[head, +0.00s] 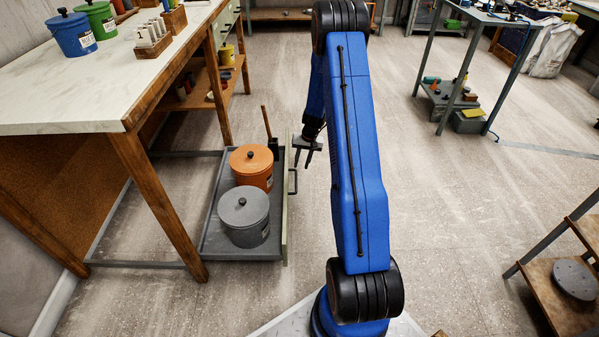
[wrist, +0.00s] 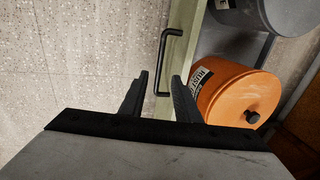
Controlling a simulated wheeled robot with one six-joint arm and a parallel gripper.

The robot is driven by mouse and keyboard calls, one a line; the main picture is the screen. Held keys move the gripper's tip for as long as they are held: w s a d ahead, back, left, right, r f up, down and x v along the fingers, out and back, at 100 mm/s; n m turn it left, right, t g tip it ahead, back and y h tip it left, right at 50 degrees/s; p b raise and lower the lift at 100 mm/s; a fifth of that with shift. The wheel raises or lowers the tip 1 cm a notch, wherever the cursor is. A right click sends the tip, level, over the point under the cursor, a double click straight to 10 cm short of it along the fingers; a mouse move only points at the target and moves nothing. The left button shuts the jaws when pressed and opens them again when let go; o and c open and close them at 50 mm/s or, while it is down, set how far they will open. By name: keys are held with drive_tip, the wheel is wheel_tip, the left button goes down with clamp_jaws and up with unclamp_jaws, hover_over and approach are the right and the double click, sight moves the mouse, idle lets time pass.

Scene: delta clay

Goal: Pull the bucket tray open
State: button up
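The bucket tray (head: 211,243) is a low grey tray with a pale green front panel (head: 285,220). It sticks out from under the marble-topped workbench. An orange lidded bucket (head: 252,166) and a grey lidded bucket (head: 244,216) stand in it. A black bar handle (head: 293,181) is on the front panel; it also shows in the wrist view (wrist: 164,60). My gripper (head: 304,160) is open, fingers pointing down by the handle's far end. In the wrist view, the handle's lower end shows in the gap between the fingers (wrist: 161,82). I see no contact.
The workbench (head: 70,95) stands at the left, its wooden legs close to the tray. A long-handled dark tool (head: 268,130) stands at the tray's far end. A shelf unit (head: 560,290) stands at the lower right.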

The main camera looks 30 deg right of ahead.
wheel_tip(320, 180, up, 7)
drive_tip(key=d, duration=0.1)
drive_tip(key=shift+s+f, duration=0.2)
drive_tip(key=shift+s, duration=0.2)
